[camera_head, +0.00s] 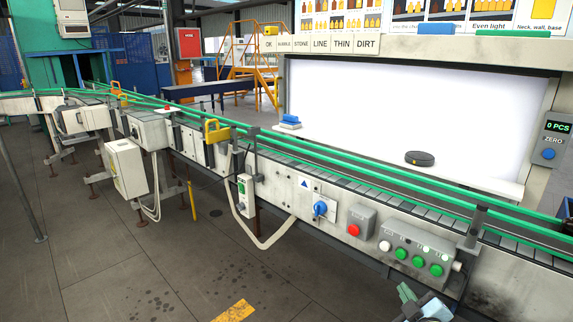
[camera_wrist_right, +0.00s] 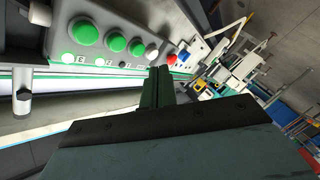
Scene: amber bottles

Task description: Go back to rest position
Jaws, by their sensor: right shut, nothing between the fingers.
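My right gripper (camera_head: 408,297) shows at the bottom right of the head view, low in front of the conveyor. It is shut and empty. In the right wrist view its closed fingers (camera_wrist_right: 157,88) point toward a control box (camera_wrist_right: 110,28) with green and white buttons, apart from it as far as I can see. The same button box (camera_head: 420,250) stands on the conveyor's front in the head view, above and behind the gripper. My left gripper is not in the head view.
The conveyor (camera_head: 300,196) with green rails runs across the scene. A red button (camera_head: 353,230) and a blue switch (camera_head: 320,208) sit on its front panel. A dark round object (camera_head: 419,158) lies before the bright white panel (camera_head: 400,115). The floor (camera_head: 150,265) in front is clear.

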